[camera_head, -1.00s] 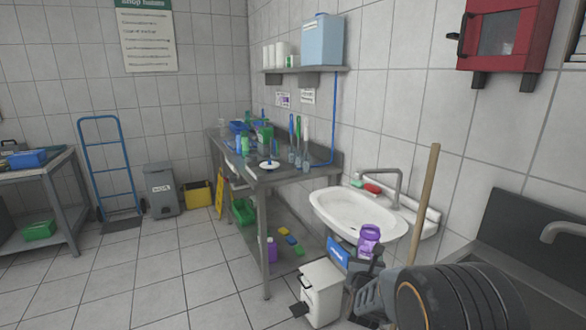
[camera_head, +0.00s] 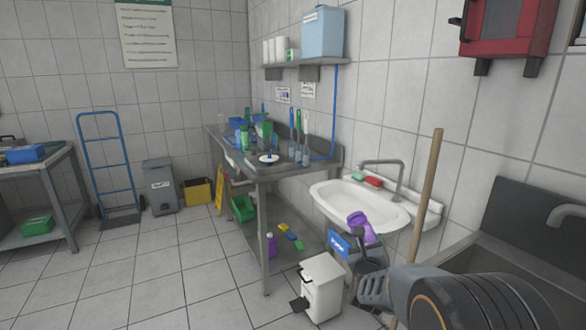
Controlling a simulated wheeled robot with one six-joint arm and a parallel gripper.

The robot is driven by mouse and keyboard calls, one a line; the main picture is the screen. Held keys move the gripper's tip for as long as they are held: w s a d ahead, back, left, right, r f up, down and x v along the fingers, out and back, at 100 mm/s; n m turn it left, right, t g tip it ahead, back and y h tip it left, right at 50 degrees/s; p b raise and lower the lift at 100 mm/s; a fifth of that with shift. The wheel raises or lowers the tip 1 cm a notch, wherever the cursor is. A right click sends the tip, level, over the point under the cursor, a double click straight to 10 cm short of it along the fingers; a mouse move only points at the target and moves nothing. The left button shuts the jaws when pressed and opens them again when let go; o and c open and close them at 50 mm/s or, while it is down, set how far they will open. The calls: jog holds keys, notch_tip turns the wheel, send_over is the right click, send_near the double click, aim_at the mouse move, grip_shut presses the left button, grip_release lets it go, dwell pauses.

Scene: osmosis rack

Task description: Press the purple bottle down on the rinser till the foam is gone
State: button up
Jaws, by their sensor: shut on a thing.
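The purple bottle (camera_head: 361,229) is held up in front of the white sink, tilted with its upper end toward the left. My gripper (camera_head: 371,245) is shut on it from below; the fingers are dark and small here, and the bottle's lower part is partly hidden. A round white disc with a blue centre (camera_head: 268,158), which looks like the rinser, sits on the front part of the metal bench. The bottle is well to the right of it and apart from it. Foam in the bottle is too small to tell.
The white sink (camera_head: 335,204) is behind the bottle. Bottles and brushes (camera_head: 298,150) stand at the bench's right side. A white pedal bin (camera_head: 321,289) is on the floor, and a wooden handle (camera_head: 427,190) rises right of the gripper. Another purple bottle (camera_head: 271,245) stands under the bench.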

dwell(0.3)
jog(key=n+b, duration=0.1)
jog(key=n, duration=0.1)
jog(key=shift+f+n+b, duration=0.1)
jog(key=shift+n+b, duration=0.2)
jog(key=shift+b, duration=0.05)
jog(key=n, duration=0.3)
jog(key=shift+b, duration=0.35)
jog(key=shift+n, duration=0.3)
jog(key=shift+n+b, duration=0.3)
jog(key=shift+n, duration=0.2)
jog(key=n, duration=0.3)
jog(key=shift+n, duration=0.4)
jog(key=shift+n+b, duration=0.3)
jog(key=shift+n, duration=0.2)
